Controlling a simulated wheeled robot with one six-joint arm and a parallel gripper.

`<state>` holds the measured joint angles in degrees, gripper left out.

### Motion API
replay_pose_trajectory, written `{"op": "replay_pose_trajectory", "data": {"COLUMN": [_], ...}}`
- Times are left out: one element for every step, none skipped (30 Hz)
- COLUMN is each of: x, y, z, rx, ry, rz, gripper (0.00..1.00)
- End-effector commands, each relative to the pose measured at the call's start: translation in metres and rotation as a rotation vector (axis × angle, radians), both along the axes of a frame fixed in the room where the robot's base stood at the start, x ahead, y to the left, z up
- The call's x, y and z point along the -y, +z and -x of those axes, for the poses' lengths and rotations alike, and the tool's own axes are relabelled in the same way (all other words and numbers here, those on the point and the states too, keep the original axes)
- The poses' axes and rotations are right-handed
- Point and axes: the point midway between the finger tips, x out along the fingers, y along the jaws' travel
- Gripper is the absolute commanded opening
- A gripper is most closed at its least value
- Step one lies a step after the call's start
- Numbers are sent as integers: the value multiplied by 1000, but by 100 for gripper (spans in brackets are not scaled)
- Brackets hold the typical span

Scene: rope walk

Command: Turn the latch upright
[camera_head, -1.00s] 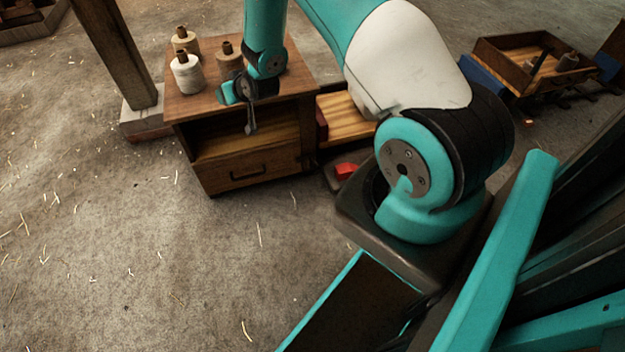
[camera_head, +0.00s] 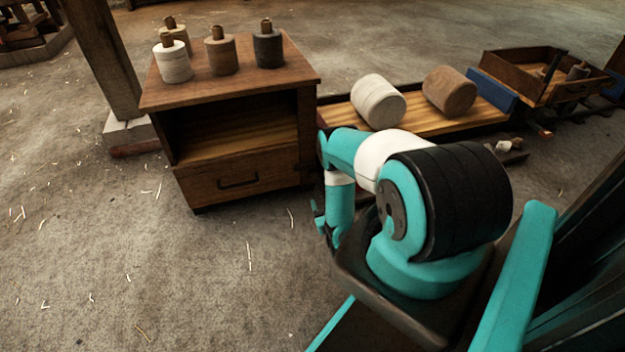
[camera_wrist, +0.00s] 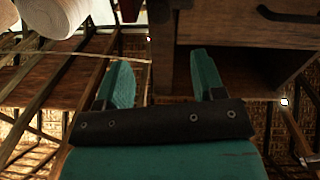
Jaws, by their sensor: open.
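I cannot make out a latch in either view now. My gripper (camera_head: 322,220) hangs low, in front of the wooden cabinet's (camera_head: 252,166) right front corner. In the wrist view, the two teal fingers of my gripper (camera_wrist: 163,78) stand apart with nothing between them. The cabinet (camera_wrist: 228,27) fills the upper right of the wrist view, beyond the fingertips, with its dark drawer handle (camera_wrist: 290,15) at the top. A small dark red piece (camera_wrist: 130,9) shows at the top edge, left of the cabinet. My arm hides part of the low cart (camera_head: 424,119) beside the cabinet.
Several thread spools, including a white one (camera_head: 174,62) and a black one (camera_head: 268,48), stand on the cabinet. The cart carries a cream roll (camera_head: 378,101) and a brown roll (camera_head: 449,91). A post (camera_head: 103,58) stands left of the cabinet.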

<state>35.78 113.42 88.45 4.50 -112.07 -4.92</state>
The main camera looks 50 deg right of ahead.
Motion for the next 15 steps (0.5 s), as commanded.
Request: {"op": "replay_pose_trajectory", "data": {"x": [7, 11, 16, 20, 24, 29, 33, 37, 42, 46, 50, 54, 57, 61, 65], "y": [-4, -4, -4, -4, -5, -5, -4, -5, -5, -5, -4, -5, -5, -4, -4], "z": [-11, -16, -24, -30, -36, -44, -49, -55, -63, -68, -74, -81, -85, -90, -96], "rx": [4, 4, 3, 4, 3, 4, 4, 3, 3, 4, 4, 4, 2, 2, 2], "ry": [1, 1, 1, 1, 1, 1, 1, 1, 1, 1, 1, 1, 0, 0, 0], "rz": [3, 3, 2, 3, 2, 3, 3, 2, 2, 1, 1, 1, 0, 2, 2], "gripper": [63, 63, 63, 63, 63, 63, 63, 63, 63, 63, 63, 63, 63, 63, 63]}}
